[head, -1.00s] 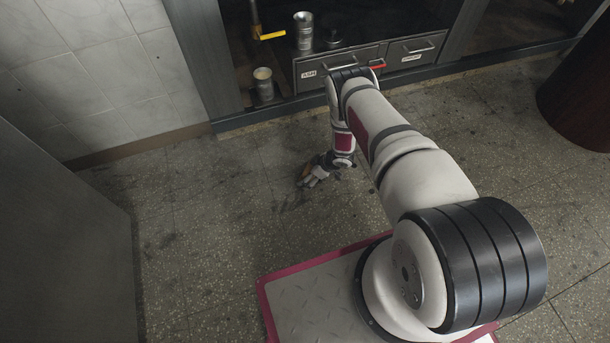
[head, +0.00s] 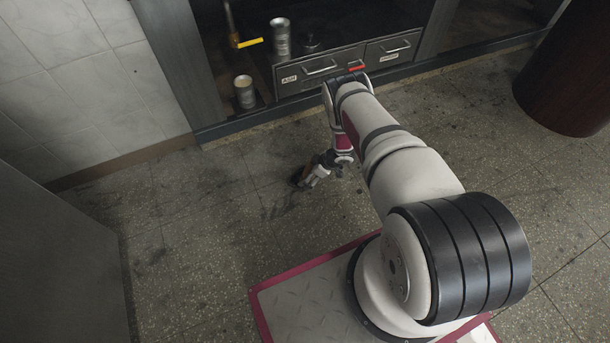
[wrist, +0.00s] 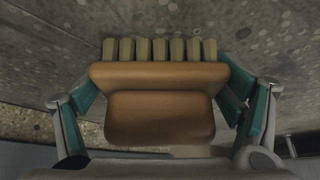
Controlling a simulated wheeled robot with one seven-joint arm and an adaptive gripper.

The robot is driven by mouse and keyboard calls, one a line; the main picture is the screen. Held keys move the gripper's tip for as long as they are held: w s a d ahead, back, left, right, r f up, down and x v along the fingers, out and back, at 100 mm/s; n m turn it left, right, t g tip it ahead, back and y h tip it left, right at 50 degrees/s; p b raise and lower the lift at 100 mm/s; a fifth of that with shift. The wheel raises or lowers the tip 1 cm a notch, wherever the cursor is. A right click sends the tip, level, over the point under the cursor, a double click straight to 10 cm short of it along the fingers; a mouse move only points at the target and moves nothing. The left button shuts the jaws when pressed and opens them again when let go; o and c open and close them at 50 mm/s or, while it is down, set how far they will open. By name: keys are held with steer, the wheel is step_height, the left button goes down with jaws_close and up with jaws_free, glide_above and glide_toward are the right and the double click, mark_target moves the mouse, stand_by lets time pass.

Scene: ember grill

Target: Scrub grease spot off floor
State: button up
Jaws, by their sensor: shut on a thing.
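My gripper (head: 311,178) is low at the floor, in front of the grill cabinet. In the wrist view my gripper (wrist: 160,96) is shut on a brush (wrist: 160,118), one finger at each side. The brush has an orange-brown wooden body and a row of pale, thick bristle tufts along its far edge. In the head view it is small and mostly hidden by the fingers. Dark smudges (head: 284,204) mark the speckled floor just left of and below my gripper. I cannot tell which one is the grease spot, or whether the bristles touch the floor.
The cabinet has an ash drawer (head: 320,72) and a second labelled drawer (head: 389,54). A metal canister (head: 281,38) and an open can (head: 244,92) stand at its left. A dark red round drum (head: 575,80) is at right. Floor left of my gripper is free.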

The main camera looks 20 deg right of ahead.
mark_target(303, 168)
steer(key=shift+d, duration=0.9)
steer(key=shift+d+f, duration=0.1)
steer(key=shift+d, duration=1.65)
steer(key=shift+w, duration=0.8)
steer(key=shift+w+a+r, duration=0.1)
steer(key=shift+a, duration=0.85)
steer(key=shift+w+a+r, duration=0.1)
steer(key=shift+a, duration=0.8)
steer(key=shift+s+a+f, duration=0.1)
steer(key=shift+a+f, duration=0.05)
steer(key=shift+a, duration=1.75)
steer(key=shift+s+a+f, duration=0.1)
steer(key=shift+a, duration=1.75)
steer(key=shift+a+r, duration=0.1)
steer(key=shift+a, duration=1.6)
steer(key=shift+w+r, duration=0.1)
steer(key=shift+w, duration=0.85)
steer(key=shift+w+d, duration=0.1)
steer(key=shift+d, duration=1.65)
steer(key=shift+d+f, duration=0.2)
steer(key=shift+d, duration=2.15)
steer(key=shift+d+r, duration=0.15)
steer(key=shift+d, duration=1.45)
steer(key=shift+d+r, duration=0.1)
steer(key=shift+d, duration=1.5)
steer(key=shift+r, duration=0.1)
